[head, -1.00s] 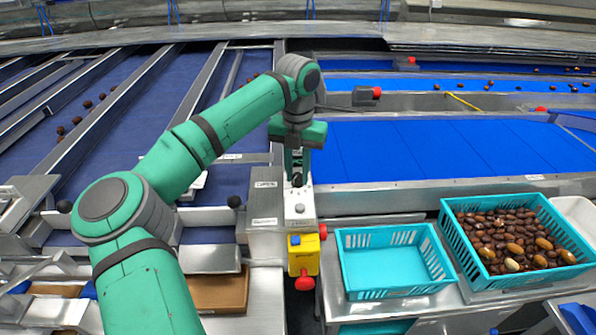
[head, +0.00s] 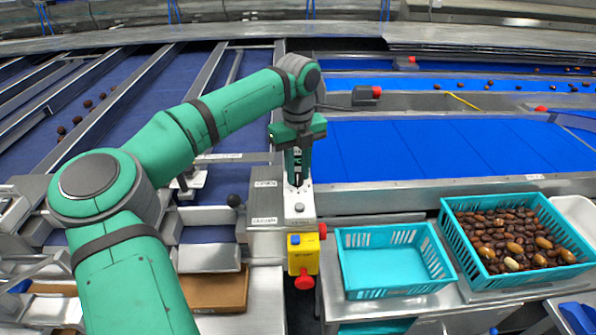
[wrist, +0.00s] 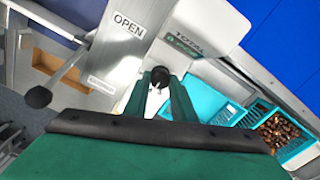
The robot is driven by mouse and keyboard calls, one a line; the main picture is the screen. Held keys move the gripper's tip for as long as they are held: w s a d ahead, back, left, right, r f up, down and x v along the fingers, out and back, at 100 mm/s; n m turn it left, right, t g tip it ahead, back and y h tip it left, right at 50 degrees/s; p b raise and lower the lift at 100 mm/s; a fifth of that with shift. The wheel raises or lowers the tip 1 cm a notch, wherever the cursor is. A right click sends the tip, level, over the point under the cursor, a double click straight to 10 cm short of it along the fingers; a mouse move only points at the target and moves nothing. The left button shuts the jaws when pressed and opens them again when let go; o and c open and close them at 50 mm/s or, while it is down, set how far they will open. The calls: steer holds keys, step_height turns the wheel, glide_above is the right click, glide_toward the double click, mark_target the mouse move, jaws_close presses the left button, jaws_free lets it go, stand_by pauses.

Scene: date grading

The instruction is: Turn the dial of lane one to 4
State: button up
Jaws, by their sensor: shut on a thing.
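The dial (wrist: 160,75) is a small dark round knob on the pale top of a control box. It sits between my fingertips in the wrist view. My gripper (wrist: 161,82) is shut on the dial, pointing down at it. In the head view my gripper (head: 297,181) reaches down to the far end of the box top (head: 300,197) and hides most of the dial. I cannot read the dial's pointer or any numbers around it.
A second, grey knob (head: 299,207) sits nearer on the same box. An empty turquoise crate (head: 352,287) and one full of dates (head: 473,281) stand at right. A black-ball lever (wrist: 38,97) is nearby.

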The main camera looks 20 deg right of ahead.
mark_target(298, 175)
stand_by(0.6)
steer(key=o, duration=1.1)
steer(key=shift+c, duration=0.2)
steer(key=shift+r, duration=0.15)
step_height(298, 175, up, 11)
steer(key=shift+f, duration=0.2)
steer(key=shift+w, duration=0.1)
